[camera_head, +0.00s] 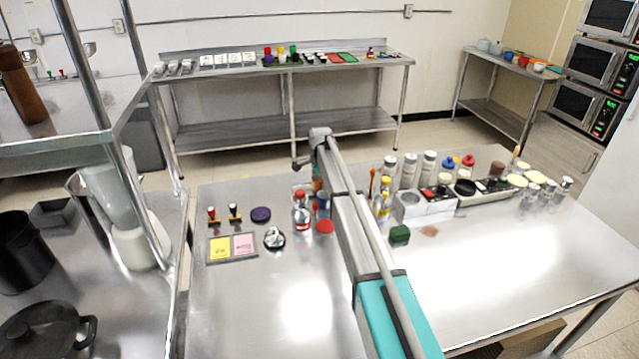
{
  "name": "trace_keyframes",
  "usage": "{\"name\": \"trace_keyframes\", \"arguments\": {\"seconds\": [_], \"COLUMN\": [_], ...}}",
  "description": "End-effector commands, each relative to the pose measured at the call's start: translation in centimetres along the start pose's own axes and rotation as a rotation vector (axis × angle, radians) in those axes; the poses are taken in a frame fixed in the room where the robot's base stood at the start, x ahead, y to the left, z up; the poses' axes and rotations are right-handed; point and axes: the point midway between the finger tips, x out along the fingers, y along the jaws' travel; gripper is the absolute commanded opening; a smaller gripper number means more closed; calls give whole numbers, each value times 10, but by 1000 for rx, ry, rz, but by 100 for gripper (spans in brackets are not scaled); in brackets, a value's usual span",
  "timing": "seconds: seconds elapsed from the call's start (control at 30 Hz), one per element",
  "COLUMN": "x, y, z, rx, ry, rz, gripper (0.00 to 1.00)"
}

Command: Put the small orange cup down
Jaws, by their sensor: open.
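My arm reaches out over the middle steel table (260,320). My gripper (315,172) is at its far end, mostly hidden behind my own arm link; it is open as far as I can tell. A small orange patch (317,184) shows just left of the arm, below the wrist, close to the gripper. It may be the small orange cup, but too little of it shows to be sure, or to tell whether it stands on the table. An orange-red cup-like thing (523,61) also stands on the far right table, well away from my gripper.
Left of the arm are a red-topped bottle (302,212), a red disc (325,227) and a tray with yellow and pink cards (232,261). Bottles and containers (440,195) crowd the right back. A green block (399,234) is right of the arm. The table's front is clear.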

Motion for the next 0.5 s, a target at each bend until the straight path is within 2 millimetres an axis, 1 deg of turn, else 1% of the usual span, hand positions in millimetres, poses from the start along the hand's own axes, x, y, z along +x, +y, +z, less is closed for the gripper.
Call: {"name": "trace_keyframes", "arguments": {"seconds": [0.27, 0.5], "x": [-4, -18], "y": [0, 0], "z": [0, 0], "rx": [0, 0], "ry": [0, 0], "rz": [0, 0], "gripper": [100, 100]}}
